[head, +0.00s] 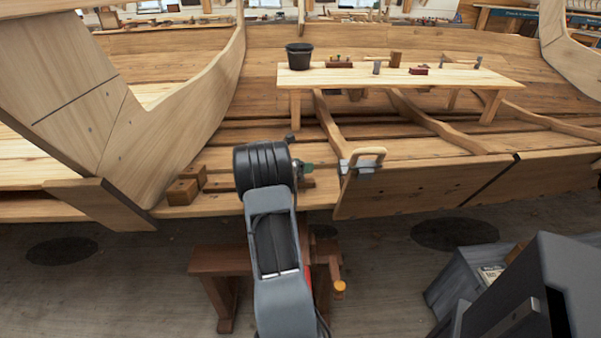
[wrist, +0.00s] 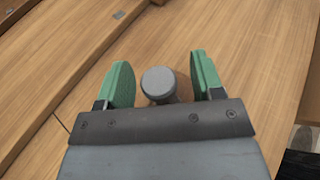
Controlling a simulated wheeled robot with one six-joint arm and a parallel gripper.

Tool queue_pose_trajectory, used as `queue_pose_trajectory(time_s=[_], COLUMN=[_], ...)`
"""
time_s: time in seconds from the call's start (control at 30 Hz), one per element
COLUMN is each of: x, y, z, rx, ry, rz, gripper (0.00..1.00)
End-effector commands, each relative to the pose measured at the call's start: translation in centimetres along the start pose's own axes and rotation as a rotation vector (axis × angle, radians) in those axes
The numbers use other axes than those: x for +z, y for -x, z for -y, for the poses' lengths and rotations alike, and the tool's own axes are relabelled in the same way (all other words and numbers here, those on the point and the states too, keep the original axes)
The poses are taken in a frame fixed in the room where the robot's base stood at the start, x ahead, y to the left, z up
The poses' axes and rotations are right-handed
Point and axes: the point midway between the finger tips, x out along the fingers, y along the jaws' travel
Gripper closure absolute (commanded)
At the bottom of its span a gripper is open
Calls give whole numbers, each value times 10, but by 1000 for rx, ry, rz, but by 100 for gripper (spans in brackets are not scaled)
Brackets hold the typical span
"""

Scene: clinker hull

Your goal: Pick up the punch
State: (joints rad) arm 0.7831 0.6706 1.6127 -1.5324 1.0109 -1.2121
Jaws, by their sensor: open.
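A short grey round-headed metal piece, which looks like the punch (wrist: 158,84), stands on a wooden surface in the wrist view. Its flat round top faces the camera and its lower part is hidden by my gripper's body. My gripper (wrist: 163,76) is open, with one green-padded finger on each side of the piece and a gap on both sides. In the head view my gripper (head: 308,167) reaches in at the hull planks, largely hidden behind my own wrist. I cannot make out the punch there.
A wooden bench (head: 400,77) stands behind inside the hull, bearing a black bucket (head: 299,56) and several small tools. Wooden blocks (head: 186,186) lie to the left.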

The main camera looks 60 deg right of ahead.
Motion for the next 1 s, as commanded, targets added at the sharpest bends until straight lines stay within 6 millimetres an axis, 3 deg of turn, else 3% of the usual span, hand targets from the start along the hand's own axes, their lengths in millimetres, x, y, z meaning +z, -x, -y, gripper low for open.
queue_pose_trajectory(time_s=[0.13,0.4,1.0], x=[0,0,1], y=[-11,-12,-12], z=[0,0,0], rx=[1,1,1], ry=[0,0,-1], rz=[0,0,0], gripper=[39,39,96])
